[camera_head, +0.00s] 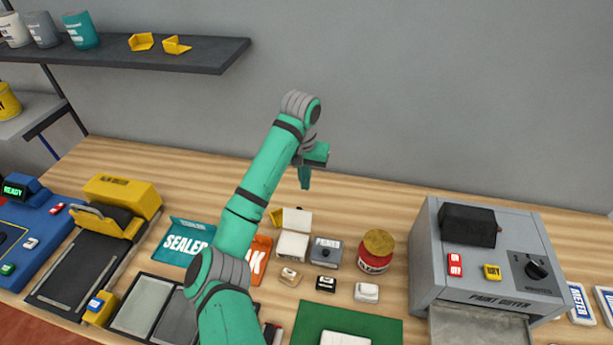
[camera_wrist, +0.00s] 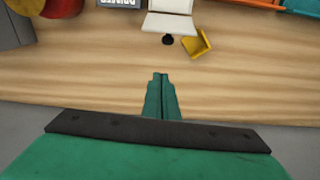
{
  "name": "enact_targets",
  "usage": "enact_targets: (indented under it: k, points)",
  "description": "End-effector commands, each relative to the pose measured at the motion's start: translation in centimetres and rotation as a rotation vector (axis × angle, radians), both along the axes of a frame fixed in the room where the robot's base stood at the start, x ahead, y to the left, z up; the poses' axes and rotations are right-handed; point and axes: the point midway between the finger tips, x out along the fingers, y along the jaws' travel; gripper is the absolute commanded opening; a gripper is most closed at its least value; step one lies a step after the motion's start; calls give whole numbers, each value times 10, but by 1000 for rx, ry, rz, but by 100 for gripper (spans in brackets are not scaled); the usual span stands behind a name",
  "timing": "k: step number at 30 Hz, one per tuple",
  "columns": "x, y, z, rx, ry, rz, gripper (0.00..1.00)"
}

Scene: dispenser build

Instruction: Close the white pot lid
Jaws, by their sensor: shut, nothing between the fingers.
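The white pot (camera_head: 291,247) stands on the wooden bench near the middle in the head view. Its white lid (camera_head: 297,220) is open, tilted up at the pot's far side. In the wrist view the lid (camera_wrist: 170,23) shows at the top, with a dark knob (camera_wrist: 167,40) on its near edge; the pot is mostly cut off by the frame. My gripper (camera_head: 305,186) is shut and empty, apart from the lid and beyond it toward the wall. In the wrist view the closed green fingertips (camera_wrist: 160,76) are over bare wood, pointing toward the lid.
A small yellow piece (camera_wrist: 197,44) lies beside the lid. A grey printed pot (camera_head: 326,252) stands right of the white pot, then a red jar with a yellow lid (camera_head: 376,250). A grey paint machine (camera_head: 480,270) stands further right. Bare bench lies behind the pots.

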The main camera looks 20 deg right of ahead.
Motion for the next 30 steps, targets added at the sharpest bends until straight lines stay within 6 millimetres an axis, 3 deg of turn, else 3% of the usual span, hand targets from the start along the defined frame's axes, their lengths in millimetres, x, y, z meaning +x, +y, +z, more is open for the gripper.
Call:
enact_targets:
  k: [9,18,30]
  points:
    - [3,-2,-60,1,2,2,0]
    - [-23,17,-48,0,-2,0,0]
    - [-27,21,-46,0,0,1,0]
